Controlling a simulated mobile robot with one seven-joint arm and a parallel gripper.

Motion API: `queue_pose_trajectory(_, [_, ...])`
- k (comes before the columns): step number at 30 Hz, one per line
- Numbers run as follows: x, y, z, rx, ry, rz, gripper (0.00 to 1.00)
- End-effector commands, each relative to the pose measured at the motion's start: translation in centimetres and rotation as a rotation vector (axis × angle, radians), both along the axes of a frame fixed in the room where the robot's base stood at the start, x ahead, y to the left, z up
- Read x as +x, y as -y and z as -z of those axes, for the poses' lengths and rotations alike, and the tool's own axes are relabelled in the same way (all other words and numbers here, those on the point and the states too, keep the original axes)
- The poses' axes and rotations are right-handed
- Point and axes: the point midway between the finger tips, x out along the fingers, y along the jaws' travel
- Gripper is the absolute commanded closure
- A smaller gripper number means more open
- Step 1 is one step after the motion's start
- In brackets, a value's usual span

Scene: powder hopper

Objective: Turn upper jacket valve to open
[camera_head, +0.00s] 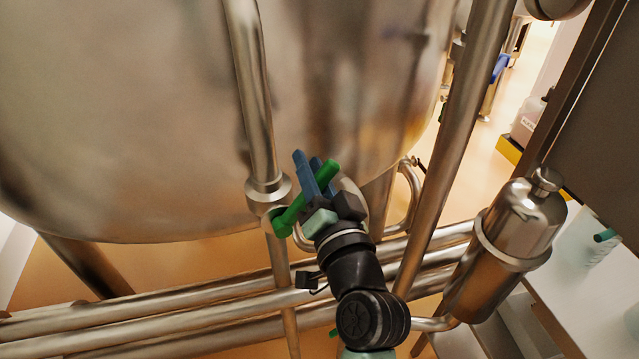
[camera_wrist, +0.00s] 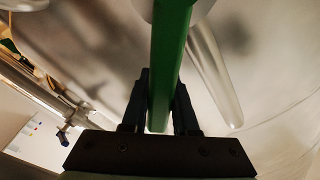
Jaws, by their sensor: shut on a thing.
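The valve's green handle (camera_head: 293,212) extends up and to the right from the fitting (camera_head: 268,190) on a vertical steel pipe in front of the large tank. My gripper (camera_head: 309,167) has its blue fingers on either side of the green handle and is shut on it. In the wrist view the green handle (camera_wrist: 169,50) runs down between the two dark fingers (camera_wrist: 162,95), with its end close to the gripper's palm. The valve body behind the handle is only partly visible, and the handle's contact faces are hidden by the fingers.
The large steel tank (camera_head: 150,110) fills the upper left, close behind my gripper. Several horizontal pipes (camera_head: 180,318) run below. A slanted pipe (camera_head: 450,150) and a steel canister (camera_head: 510,245) stand to the right of my arm. A curved pipe (camera_head: 413,190) lies just right of the gripper.

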Motion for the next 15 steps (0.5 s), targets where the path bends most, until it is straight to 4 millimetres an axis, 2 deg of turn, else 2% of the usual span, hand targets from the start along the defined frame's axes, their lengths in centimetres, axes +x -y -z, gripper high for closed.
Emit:
queue_pose_trajectory(6, [-0.31, -0.7, -0.37, -0.098, 0.042, 0.0, 1.0])
queue_pose_trajectory(15, [-0.47, -1.06, -0.8, -0.145, 0.063, 0.0, 1.0])
